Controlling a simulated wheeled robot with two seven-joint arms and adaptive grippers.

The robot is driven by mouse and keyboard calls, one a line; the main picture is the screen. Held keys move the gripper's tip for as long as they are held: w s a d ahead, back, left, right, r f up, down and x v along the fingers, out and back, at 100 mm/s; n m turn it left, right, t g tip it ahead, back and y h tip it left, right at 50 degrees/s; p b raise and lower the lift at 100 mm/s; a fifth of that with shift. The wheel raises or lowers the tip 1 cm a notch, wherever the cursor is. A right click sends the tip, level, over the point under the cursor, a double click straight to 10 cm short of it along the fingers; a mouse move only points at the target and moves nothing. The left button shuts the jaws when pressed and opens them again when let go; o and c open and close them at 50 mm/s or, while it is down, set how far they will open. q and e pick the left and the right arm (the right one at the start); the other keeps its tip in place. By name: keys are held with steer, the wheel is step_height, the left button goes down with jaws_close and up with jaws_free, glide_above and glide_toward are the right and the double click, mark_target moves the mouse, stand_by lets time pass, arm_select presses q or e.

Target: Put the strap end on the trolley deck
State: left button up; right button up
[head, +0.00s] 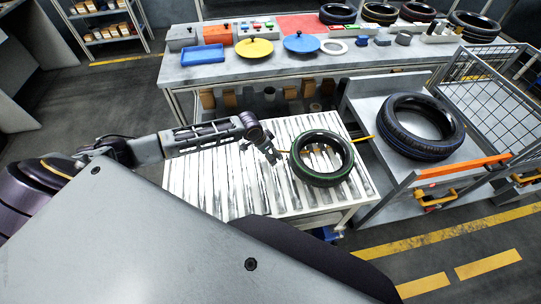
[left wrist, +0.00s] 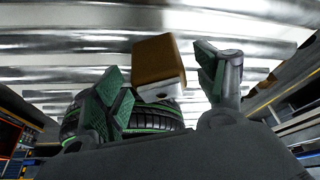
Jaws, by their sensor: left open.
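My left gripper (head: 272,152) is over the roller conveyor, just left of a green-striped tyre (head: 345,172) lying flat. In the left wrist view its green-padded fingers (left wrist: 163,84) are apart. A brown block with a pale end face (left wrist: 158,66) shows between them; I cannot tell whether it touches them or whether it is the strap end. A yellow strip (head: 363,138), perhaps the strap, sticks out at the tyre's right side, and a short yellow piece shows near my gripper. The grey trolley deck (head: 368,108) is to the right. My right gripper is not in view.
A blue-striped tyre (head: 421,127) lies on the deck, with an orange bar (head: 463,167) at its front. A wire cage (head: 500,85) stands at the right. The bench (head: 225,72) behind holds trays, discs and tyres. The conveyor's left rollers (head: 205,185) are clear.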

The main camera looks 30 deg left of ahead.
arm_select(q)
steer(key=c, duration=1.2)
steer(key=shift+c, duration=0.2)
steer(key=shift+r, duration=0.1)
steer(key=shift+r+b, duration=0.3)
steer(key=shift+r, duration=4.6)
